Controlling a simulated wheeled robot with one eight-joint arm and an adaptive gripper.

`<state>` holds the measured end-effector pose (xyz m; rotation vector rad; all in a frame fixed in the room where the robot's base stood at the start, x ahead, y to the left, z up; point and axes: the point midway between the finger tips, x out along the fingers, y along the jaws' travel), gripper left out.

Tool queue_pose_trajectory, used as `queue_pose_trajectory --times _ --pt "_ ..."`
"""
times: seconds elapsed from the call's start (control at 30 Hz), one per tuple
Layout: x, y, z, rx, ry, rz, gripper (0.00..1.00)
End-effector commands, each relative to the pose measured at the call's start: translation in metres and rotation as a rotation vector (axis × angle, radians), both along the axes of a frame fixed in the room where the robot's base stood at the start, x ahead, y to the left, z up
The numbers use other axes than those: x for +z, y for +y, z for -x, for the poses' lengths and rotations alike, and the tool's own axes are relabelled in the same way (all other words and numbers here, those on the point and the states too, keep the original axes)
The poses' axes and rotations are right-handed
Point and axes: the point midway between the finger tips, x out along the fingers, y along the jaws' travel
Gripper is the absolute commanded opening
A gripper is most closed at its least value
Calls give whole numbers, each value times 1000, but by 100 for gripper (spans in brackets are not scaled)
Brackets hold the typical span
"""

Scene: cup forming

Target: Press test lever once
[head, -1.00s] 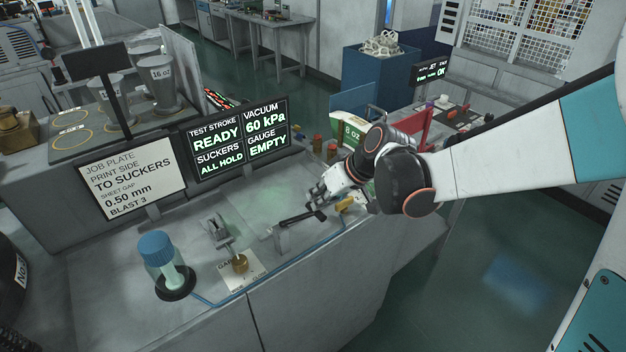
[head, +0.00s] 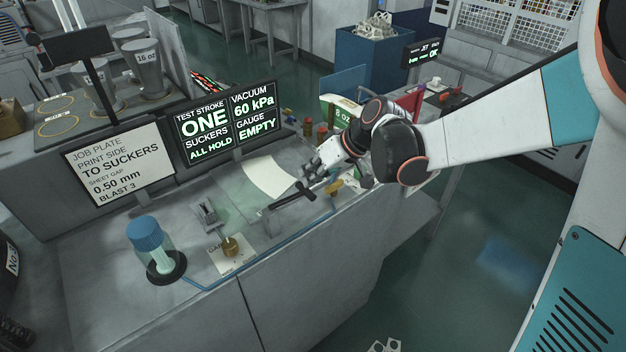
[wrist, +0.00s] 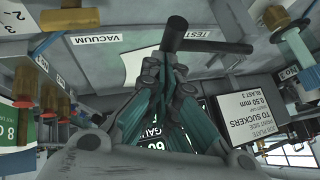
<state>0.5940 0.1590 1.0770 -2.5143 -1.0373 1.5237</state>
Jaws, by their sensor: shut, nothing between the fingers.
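The test lever (head: 287,202) is a dark bar with a black cross handle on the bench's right part, beside the label "TEST", which shows in the wrist view (wrist: 200,34). My gripper (head: 310,172) is shut and empty, just behind the handle in the head view. In the wrist view my shut fingers (wrist: 165,62) are close to the black handle (wrist: 174,34); I cannot tell whether they touch. The screen (head: 227,122) reads test stroke "ONE", suckers "ALL HOLD", vacuum "60 kPa", gauge "EMPTY". A pale curved sheet (head: 268,176) lies behind the lever.
A job plate sign (head: 118,163) stands at the left. A brass valve (head: 334,187) sits right of the lever.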

Motion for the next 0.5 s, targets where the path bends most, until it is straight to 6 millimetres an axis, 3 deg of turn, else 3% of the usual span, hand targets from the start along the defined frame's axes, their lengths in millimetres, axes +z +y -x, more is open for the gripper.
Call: queue_pose_trajectory --times 0.03,0.2,0.5 --pt "16 -1 -3 -2 -1 -1 0" --pt "42 -26 9 -4 -1 -2 0" --pt "76 -53 22 -2 0 -2 0"
